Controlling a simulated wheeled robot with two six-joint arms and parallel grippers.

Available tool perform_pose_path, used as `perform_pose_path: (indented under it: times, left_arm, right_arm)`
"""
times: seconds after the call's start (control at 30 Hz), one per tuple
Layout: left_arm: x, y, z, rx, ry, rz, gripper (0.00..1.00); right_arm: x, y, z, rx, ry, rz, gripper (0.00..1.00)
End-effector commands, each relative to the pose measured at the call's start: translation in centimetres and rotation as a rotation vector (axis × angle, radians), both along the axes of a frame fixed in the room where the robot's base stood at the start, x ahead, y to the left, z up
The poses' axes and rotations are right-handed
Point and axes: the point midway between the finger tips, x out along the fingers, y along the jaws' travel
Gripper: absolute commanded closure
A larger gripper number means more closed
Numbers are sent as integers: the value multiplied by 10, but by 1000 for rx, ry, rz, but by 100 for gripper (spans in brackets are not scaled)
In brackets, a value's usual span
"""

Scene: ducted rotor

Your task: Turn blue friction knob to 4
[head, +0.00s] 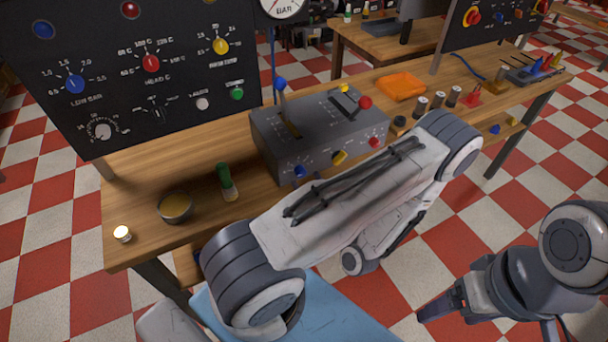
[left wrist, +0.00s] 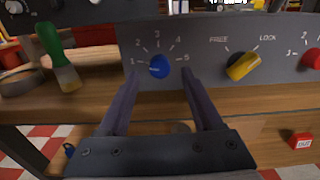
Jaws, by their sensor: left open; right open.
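The blue friction knob (left wrist: 159,67) is on the front of a grey control box (head: 270,135), with a scale from 1 to 5 around it. Its white mark points left, close to 1. The knob also shows in the head view (head: 300,171). My left gripper (left wrist: 159,76) is open, its two fingers pointing at the panel on either side of the knob. I see no clear contact with the knob. In the head view my left arm mostly hides this gripper. My right gripper (head: 436,308) is open at the lower right, away from the bench.
A yellow knob (left wrist: 243,66) and a red knob (left wrist: 312,58) sit right of the blue one. A black panel (head: 140,75) rises behind. A blue-knobbed lever (head: 281,85) tops the box.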

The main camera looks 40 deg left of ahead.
Motion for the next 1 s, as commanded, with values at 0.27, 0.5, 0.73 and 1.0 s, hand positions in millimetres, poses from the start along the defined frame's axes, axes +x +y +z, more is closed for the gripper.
perform_pose_path:
  times: [0.27,0.5,0.73,1.0]
  left_arm:
    - [9,23,0,0,0,3,33]
    - [10,25,0,1,0,0,33]
    - [10,24,0,1,0,0,83]
    - [10,25,0,3,5,0,100]
  right_arm:
    - [0,0,5,0,0,0,24]
    - [0,0,5,0,0,0,24]
    - [0,0,5,0,0,0,24]
    - [0,0,5,0,0,0,24]
